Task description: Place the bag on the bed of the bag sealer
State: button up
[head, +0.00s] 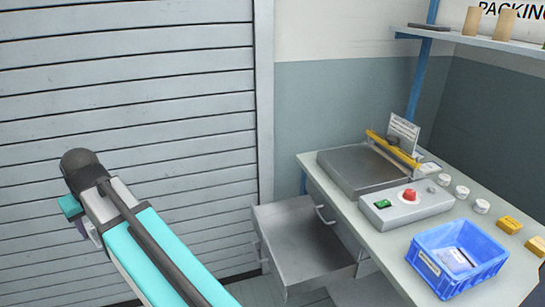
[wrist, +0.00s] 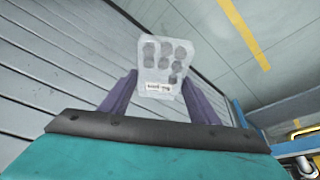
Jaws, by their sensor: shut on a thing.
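In the wrist view, my gripper (wrist: 160,84) has its two purple fingers closed on a clear bag (wrist: 166,50). The bag holds several dark round pieces and has a white printed label near the fingers. In the head view the bag cannot be made out; my teal arm is at the left, in front of the shutter, well apart from the bench. The bag sealer stands on the bench at the right, with a flat grey bed (head: 362,170) that looks bare and a yellow bar (head: 394,149) along its back right side.
A control box with a red button (head: 409,195) stands before the sealer. An open drawer (head: 300,240) sticks out left of the bench. White pots and yellow blocks line the right.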

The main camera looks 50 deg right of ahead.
jog(key=shift+a, duration=0.15)
jog(key=s+d+r+m+g+h+p, duration=0.15)
jog(key=s+d+m, duration=0.25)
jog(key=d, duration=0.9)
jog(key=s+d+m+h+p, duration=0.1)
jog(key=s+d+m+p, duration=0.3)
jog(key=d, duration=0.9)
jog(key=s+d+r+m+g+h+p, duration=0.15)
jog(key=s+d+m, duration=0.35)
jog(key=d, duration=0.9)
jog(key=s+d+m+g+p, duration=0.2)
jog(key=s+d+m, duration=0.3)
jog(key=s+d, duration=0.6)
jog(key=s+d+r+m+g+p, duration=0.1)
jog(key=s+d+m, duration=0.5)
jog(key=s+d, duration=0.6)
jog(key=s+g+p, duration=0.1)
jog(key=s, duration=0.7)
jog(key=shift+r+m, duration=0.25)
jog(key=shift+m, duration=0.05)
jog(key=shift+w+d+p, duration=0.1)
jog(key=shift+p, duration=0.2)
